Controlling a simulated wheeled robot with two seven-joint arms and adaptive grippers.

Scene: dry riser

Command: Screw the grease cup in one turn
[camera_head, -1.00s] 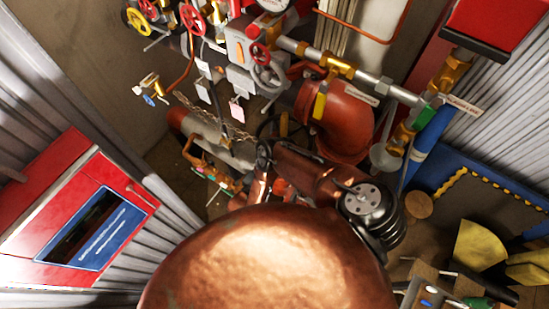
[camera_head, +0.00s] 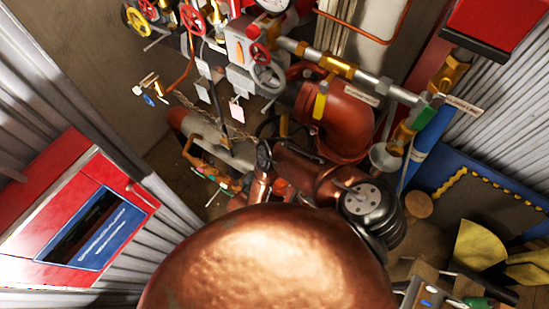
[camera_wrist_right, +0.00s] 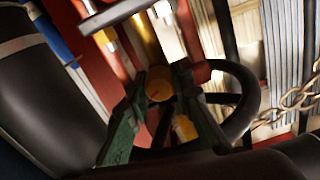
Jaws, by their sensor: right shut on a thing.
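In the right wrist view, my right gripper (camera_wrist_right: 160,92) has its two green fingers closed on a small round brass-coloured piece, which looks like the grease cup (camera_wrist_right: 159,82). The cup sits between the fingertips, in front of a dark handwheel (camera_wrist_right: 246,100). The thread and seat under the cup are hidden. In the head view my copper-coloured right arm reaches in beside the large red-brown pipe elbow (camera_head: 343,117). The gripper's fingertips and the cup cannot be made out there. My left gripper is not in view.
Pipes, valves and red handwheels (camera_head: 191,18) crowd the back wall. A thick grey pipe (camera_head: 220,145) and a chain (camera_wrist_right: 300,97) are close to the work. A red cabinet (camera_head: 60,190) stands left. Yellow pieces (camera_head: 480,245) and tools lie right.

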